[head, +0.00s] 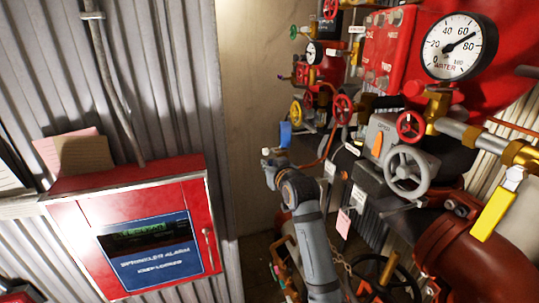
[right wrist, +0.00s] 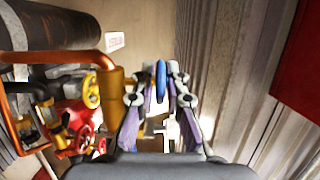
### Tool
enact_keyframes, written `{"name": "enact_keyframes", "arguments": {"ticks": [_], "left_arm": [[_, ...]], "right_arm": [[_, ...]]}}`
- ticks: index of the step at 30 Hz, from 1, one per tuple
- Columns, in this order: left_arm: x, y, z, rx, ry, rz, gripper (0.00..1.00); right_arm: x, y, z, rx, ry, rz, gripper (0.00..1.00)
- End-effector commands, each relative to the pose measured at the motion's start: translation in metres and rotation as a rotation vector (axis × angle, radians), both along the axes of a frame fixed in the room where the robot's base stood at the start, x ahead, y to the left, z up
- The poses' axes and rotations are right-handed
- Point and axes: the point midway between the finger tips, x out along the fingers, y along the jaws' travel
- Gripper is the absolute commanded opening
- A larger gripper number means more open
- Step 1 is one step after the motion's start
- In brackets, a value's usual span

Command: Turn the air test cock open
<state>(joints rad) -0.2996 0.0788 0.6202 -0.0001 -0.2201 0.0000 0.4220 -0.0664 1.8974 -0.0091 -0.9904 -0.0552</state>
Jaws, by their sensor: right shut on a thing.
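My right gripper (right wrist: 161,90) is shut on a narrow blue handle (right wrist: 161,70), which stands upright between its fingertips in the right wrist view. In the head view my right arm rises from the bottom centre, and a blue piece (head: 285,134) shows just beyond its wrist. I cannot read any label naming the air test cock, and the body behind the blue handle is mostly hidden by the fingers. My left gripper is not in view.
Right of my arm are a grey handwheel (head: 407,171), a red handwheel (head: 410,125), a yellow lever (head: 492,216) and a large gauge (head: 459,46). A red alarm cabinet (head: 140,230) hangs on the corrugated wall at left. Bare wall lies between cabinet and pipework.

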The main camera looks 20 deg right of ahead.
Motion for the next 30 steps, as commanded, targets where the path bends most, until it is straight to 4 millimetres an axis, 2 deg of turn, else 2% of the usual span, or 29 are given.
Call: {"name": "enact_keyframes", "arguments": {"ticks": [1,15,30], "left_arm": [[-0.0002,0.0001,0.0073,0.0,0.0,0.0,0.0],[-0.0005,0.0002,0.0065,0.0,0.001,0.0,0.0],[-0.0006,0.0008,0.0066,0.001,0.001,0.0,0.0]], "right_arm": [[0.0006,0.0,0.0049,-0.001,0.033,0.0,0.0],[0.0016,-0.0002,-0.0018,-0.012,0.316,-0.001,0.0],[0.0015,-0.0001,-0.0031,-0.013,0.38,-0.001,0.0]]}}
